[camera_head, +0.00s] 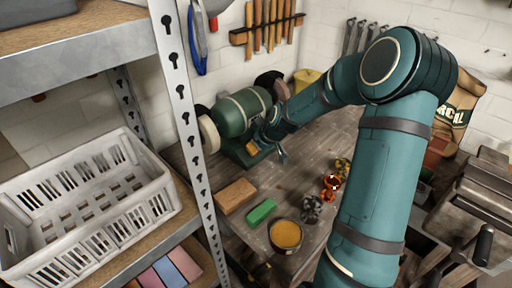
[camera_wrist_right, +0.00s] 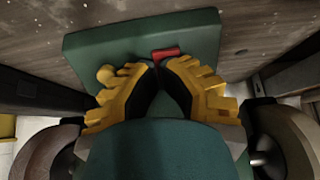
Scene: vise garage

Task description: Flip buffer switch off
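The green buffer (camera_head: 244,112) stands at the back of the workbench, with a pale wheel on its left and a dark one on its right. In the right wrist view its motor housing (camera_wrist_right: 160,152) fills the bottom middle, above the green base (camera_wrist_right: 90,48). A red switch (camera_wrist_right: 166,53) sits on the base. My right gripper (camera_wrist_right: 157,67) has its yellow fingers drawn together at the tips, right beside the switch. Contact cannot be told. No object shows between the tips. In the head view the gripper (camera_head: 253,148) is low at the buffer; the switch is hidden. My left gripper is out of view.
A brown block (camera_head: 236,196), a green block (camera_head: 262,211) and a round tin (camera_head: 286,235) lie on the bench (camera_head: 300,180). A metal shelf with a white crate (camera_head: 85,200) stands at left. A vise (camera_head: 480,200) is at right. A rounded yellow thing (camera_wrist_right: 105,75) is beside the left finger.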

